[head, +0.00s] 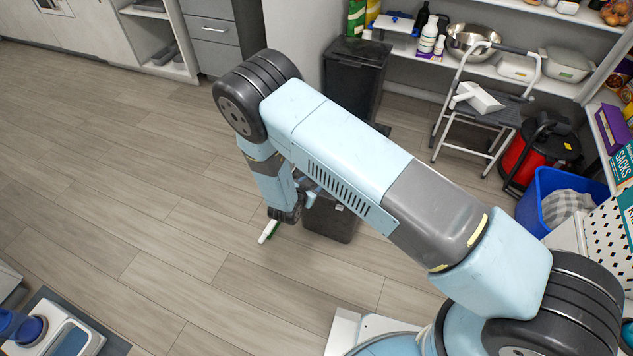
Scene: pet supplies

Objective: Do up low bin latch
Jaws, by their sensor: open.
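A low dark bin (331,222) stands on the floor, partly behind my arm in the head view. Its top is mostly covered by my forearm, and I cannot make out its latch. My gripper (288,214) points down just left of the bin, close to its upper left side. Its fingers are small and partly hidden by my wrist; it is open, and I see nothing held. Whether it touches the bin cannot be told.
A small white and green item (268,232) is just left of the gripper. A taller black bin (352,80) stands behind. A step stool (485,110), a red and black vacuum (540,150) and a blue tub (540,200) are at right. Floor at left is clear.

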